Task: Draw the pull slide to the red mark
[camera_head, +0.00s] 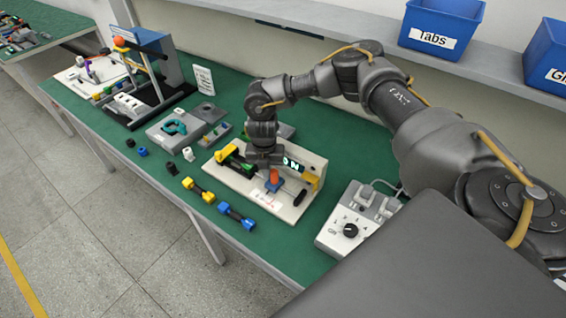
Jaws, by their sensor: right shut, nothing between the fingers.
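A white fixture board (240,187) lies on the green bench. It has a green and yellow part at its left and a yellow block (313,179) at its right. A small red mark (254,194) shows near the board's front edge. My right gripper (266,166) points down over the board, right by the orange piece, shut and empty. Its fingertips are small and partly hidden, so contact is unclear. My left gripper is out of view.
A grey control box with a black knob (350,230) stands right of the board. Yellow (198,190) and blue (236,217) dumbbell-shaped parts lie in front. A grey fixture with a teal part (174,128) is left. Blue bins (441,27) sit on the shelf behind.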

